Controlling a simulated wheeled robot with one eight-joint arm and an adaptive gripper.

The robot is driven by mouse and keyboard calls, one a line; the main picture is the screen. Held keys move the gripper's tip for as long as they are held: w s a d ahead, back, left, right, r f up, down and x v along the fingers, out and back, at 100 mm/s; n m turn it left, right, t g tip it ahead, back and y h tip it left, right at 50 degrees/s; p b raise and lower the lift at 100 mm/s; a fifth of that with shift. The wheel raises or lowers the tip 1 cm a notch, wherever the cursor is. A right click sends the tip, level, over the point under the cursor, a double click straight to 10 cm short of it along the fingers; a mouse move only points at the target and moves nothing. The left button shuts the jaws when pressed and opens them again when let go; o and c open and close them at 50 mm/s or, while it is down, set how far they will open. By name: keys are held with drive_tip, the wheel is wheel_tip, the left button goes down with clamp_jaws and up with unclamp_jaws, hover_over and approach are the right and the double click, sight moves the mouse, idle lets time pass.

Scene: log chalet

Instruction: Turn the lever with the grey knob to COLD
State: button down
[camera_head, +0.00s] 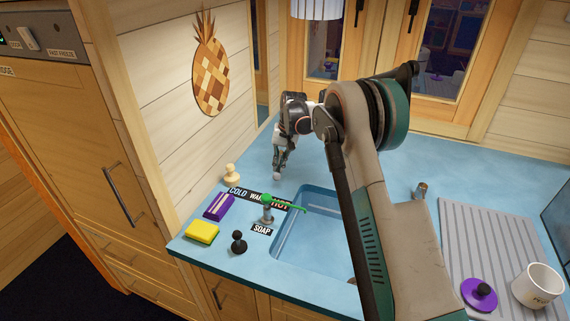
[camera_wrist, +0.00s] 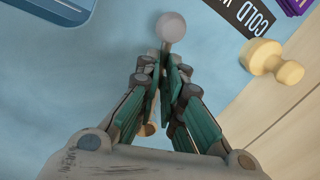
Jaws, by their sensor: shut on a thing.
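The grey knob (camera_head: 277,177) is a pale ball behind the black label strip (camera_head: 243,192) reading COLD, WARM and HOT. It also shows in the wrist view (camera_wrist: 171,27), at my fingertips. COLD is at the left end of the strip, and the knob is nearer the HOT end in the head view. The lever's rod is not clear to see. A green tap (camera_head: 267,198) stands in front of the strip.
A cream peg-shaped piece (camera_head: 231,174) stands left of the strip. A purple box (camera_head: 218,207), yellow sponge (camera_head: 202,232) and black knob (camera_head: 239,241) are in front. The sink (camera_head: 320,196) lies right. Blue counter behind the gripper is clear.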

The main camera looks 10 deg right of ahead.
drive_tip(key=a+m, duration=0.1)
drive_tip(key=w+a+m, duration=0.1)
drive_tip(key=m, duration=0.1)
drive_tip(key=a+m, duration=0.1)
drive_tip(key=shift+w+a+m+t+h+b, duration=0.25)
drive_tip(key=shift+m+t+h+b, duration=0.05)
drive_tip(key=shift+m+t, duration=0.1)
drive_tip(key=c, duration=1.7)
unclamp_jaws()
drive_tip(key=shift+w+a+f, duration=0.1)
drive_tip(key=shift+w+f, duration=0.1)
wheel_tip(320, 180, up, 12)
drive_tip(key=s+d, duration=0.1)
drive_tip(key=shift+s+d, duration=0.35)
